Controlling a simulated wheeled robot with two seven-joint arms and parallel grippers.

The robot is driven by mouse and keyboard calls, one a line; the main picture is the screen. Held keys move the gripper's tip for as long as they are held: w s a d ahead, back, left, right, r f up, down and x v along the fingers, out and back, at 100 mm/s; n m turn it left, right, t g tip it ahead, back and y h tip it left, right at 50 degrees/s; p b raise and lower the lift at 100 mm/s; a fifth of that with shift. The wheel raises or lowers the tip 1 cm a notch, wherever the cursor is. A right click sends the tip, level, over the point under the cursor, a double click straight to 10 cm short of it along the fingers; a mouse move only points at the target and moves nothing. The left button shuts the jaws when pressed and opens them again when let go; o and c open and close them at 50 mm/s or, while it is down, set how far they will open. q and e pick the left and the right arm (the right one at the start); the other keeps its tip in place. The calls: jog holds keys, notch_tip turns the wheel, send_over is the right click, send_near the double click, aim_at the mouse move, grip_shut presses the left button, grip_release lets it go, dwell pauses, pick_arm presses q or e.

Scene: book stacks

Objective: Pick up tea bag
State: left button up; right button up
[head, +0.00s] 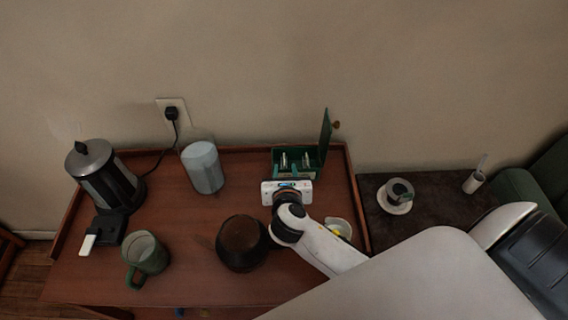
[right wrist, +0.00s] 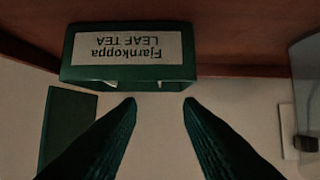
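A green tea box (head: 280,153) stands at the back right of the wooden table, its lid (head: 325,132) open at its right side. In the right wrist view the box (right wrist: 130,73) appears upside down with a white "Fjarnkoppa LEAF TEA" label. Small pale pieces show at its opening, but I cannot tell whether they are tea bags. My right gripper (head: 291,172) is at the front of the box in the head view. In the right wrist view its fingers (right wrist: 161,103) are apart with nothing between them. My left gripper is out of view.
A kettle (head: 104,177), a grey canister (head: 203,167), a green mug (head: 146,254) and a dark round pot (head: 240,244) stand on the table (head: 190,270). A small bowl (head: 341,226) is beside my right arm. A cup on a saucer (head: 394,207) stands on a dark surface at right.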

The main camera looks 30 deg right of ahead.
aim_at(284, 156)
jog(key=shift+x, duration=0.75)
jog(key=shift+w+d+f, duration=0.2)
jog(key=shift+w+f, duration=0.1)
jog(key=shift+w, duration=0.2)
jog(key=x, duration=0.4)
jog(key=shift+w+f, duration=0.25)
jog(key=shift+f, duration=0.1)
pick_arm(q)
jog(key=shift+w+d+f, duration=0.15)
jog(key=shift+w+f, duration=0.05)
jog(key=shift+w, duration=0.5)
pick_arm(e)
jog(key=shift+d, duration=0.1)
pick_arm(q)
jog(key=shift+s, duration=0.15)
pick_arm(e)
grip_shut()
